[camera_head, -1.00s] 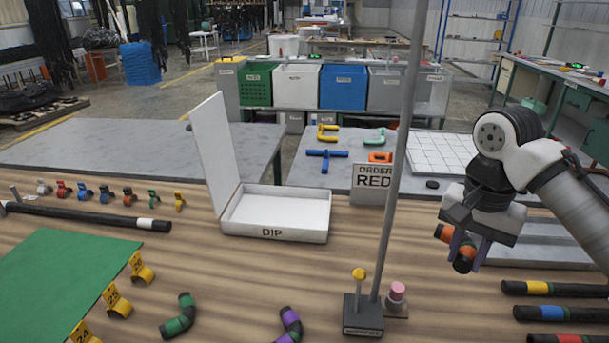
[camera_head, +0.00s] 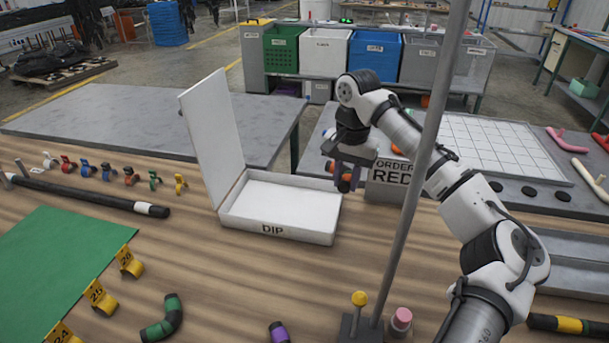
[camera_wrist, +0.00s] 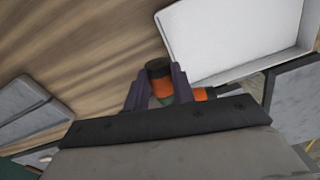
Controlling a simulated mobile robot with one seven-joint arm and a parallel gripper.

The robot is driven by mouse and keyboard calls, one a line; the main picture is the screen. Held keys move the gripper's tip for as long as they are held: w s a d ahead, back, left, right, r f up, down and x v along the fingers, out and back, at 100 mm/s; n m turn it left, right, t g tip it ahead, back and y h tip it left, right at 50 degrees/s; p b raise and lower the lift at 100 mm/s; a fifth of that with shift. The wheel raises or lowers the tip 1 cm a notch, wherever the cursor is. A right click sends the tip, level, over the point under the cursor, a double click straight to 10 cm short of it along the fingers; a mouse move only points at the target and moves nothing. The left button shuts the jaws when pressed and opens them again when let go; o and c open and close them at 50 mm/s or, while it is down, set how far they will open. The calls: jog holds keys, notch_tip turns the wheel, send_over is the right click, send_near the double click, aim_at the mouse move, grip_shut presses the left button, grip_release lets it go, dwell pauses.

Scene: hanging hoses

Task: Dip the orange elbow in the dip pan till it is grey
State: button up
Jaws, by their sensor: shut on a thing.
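My gripper (camera_head: 344,178) is shut on the orange elbow (camera_wrist: 161,84), a black-ended bent hose piece with orange bands. In the wrist view the elbow sits between the two dark fingers (camera_wrist: 152,95), which hide part of it. In the head view the gripper is above the table at the right end of the dip pan, and little of the elbow shows (camera_head: 329,167). The dip pan (camera_head: 277,230) is a shallow white tray marked DIP, with its white lid (camera_head: 212,130) standing open at the left. In the wrist view the pan (camera_wrist: 215,78) is beside the elbow at the upper right.
The ORDER RED sign (camera_head: 388,182) stands close behind my gripper. A tall grey pole (camera_head: 428,150) rises in front of my arm. A green elbow (camera_head: 163,320) and a purple one (camera_head: 279,332) lie at the front.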

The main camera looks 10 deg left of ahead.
jog(key=w+a+f+n, duration=0.1)
jog(key=a+f, duration=0.2)
jog(key=a, duration=0.7)
notch_tip(320, 180, down, 9)
jog(key=b, duration=0.8)
jog(key=shift+w+r, duration=0.15)
jog(key=shift+r, duration=0.05)
